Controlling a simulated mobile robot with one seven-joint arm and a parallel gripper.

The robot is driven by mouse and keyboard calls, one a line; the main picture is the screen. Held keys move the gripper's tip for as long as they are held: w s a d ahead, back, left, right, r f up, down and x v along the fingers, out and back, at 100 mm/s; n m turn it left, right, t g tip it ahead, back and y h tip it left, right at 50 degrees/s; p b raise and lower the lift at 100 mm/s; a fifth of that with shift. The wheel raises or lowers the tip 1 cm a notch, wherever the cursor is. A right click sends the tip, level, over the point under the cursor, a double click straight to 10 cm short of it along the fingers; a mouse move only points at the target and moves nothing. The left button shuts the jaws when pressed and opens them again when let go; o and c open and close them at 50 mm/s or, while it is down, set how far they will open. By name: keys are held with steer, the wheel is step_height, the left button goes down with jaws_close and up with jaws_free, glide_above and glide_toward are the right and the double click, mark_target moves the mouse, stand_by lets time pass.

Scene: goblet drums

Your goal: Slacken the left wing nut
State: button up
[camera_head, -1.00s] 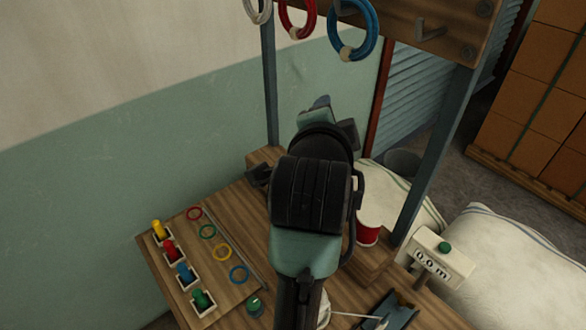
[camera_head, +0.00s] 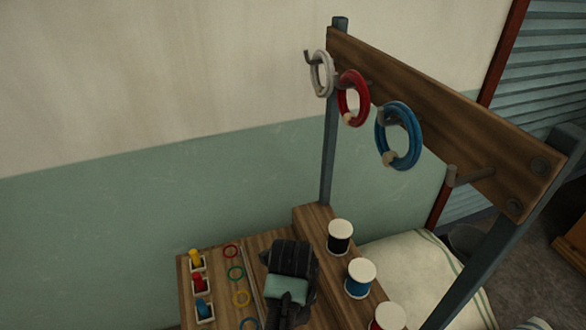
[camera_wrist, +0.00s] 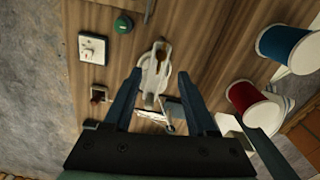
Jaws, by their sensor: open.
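My gripper (camera_wrist: 160,84) is open in the wrist view, its two dark fingers pointing at the wooden bench top. A pale metal fitting with a brown centre (camera_wrist: 155,72) shows between and beyond the fingertips. I cannot tell whether it is clamped to the bench or whether it carries a wing nut. The fingers appear apart from it, with nothing held. No wing nut can be made out clearly in either view. In the head view my arm covers part of the bench, and the gripper itself is hidden.
A rack with white (camera_head: 321,74), red (camera_head: 352,97) and blue (camera_head: 399,136) cable coils rises at the back right. Black (camera_head: 340,236), blue (camera_head: 360,277) and red (camera_head: 387,318) spools stand on a raised shelf. Coloured pegs (camera_head: 200,281) sit on the left. A green knob (camera_wrist: 123,23) is nearby.

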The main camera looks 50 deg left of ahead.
step_height(320, 180, down, 8)
steer(key=shift+f+p, duration=0.1)
steer(key=shift+p, duration=0.25)
jaws_close()
